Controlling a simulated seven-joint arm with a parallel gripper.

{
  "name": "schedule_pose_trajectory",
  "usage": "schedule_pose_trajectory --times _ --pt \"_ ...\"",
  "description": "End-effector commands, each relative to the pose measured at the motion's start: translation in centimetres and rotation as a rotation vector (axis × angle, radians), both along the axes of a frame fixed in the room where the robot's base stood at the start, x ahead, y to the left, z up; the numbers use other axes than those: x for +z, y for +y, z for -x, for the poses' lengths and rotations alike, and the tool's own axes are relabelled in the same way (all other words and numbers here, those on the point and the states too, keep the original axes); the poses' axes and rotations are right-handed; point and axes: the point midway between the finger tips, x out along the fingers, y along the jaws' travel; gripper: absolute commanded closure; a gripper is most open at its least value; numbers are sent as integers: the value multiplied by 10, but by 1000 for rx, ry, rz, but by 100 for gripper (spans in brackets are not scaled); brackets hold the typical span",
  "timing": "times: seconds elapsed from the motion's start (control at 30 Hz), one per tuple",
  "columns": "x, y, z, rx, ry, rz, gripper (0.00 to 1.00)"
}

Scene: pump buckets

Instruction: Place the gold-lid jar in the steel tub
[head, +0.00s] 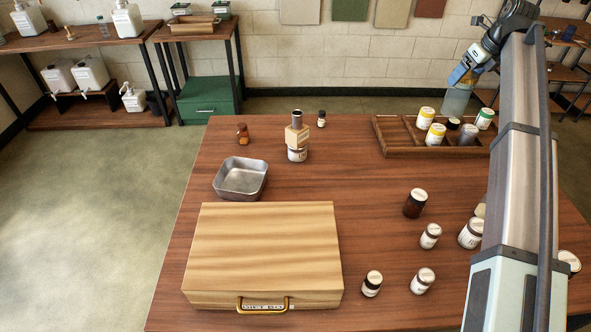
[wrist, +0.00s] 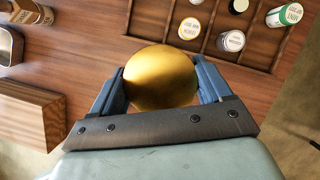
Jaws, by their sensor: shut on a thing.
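The gold-lid jar has a clear, pale body in the head view (head: 456,99). Its round gold lid fills the middle of the wrist view (wrist: 160,77). My gripper (head: 466,76) is shut on it, with a blue finger on each side of the lid in the wrist view (wrist: 162,85). The jar hangs in the air near the wooden tray's back right. The steel tub (head: 241,194) is an open, shallow metal pan on the table's left side, well left of my gripper. It looks empty.
A divided wooden tray (head: 398,153) holds several jars at the right. A stacked bottle and block (head: 297,140) and an amber bottle (head: 243,134) stand behind the tub. A wooden case (head: 265,250) lies in front of it. Several jars (head: 415,203) stand front right. The table's middle is clear.

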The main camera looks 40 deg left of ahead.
Motion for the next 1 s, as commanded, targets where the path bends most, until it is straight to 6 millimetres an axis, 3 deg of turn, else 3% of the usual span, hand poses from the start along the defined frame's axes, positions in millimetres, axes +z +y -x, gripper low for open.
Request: schedule_pose_trajectory --times 0.1,0.4,0.7,1.0 --pt "0 47 31 90 -1 1 80" --pt "0 150 114 312 2 2 80" --pt "0 239 211 539 2 3 80" --pt "0 312 319 765 2 2 80"
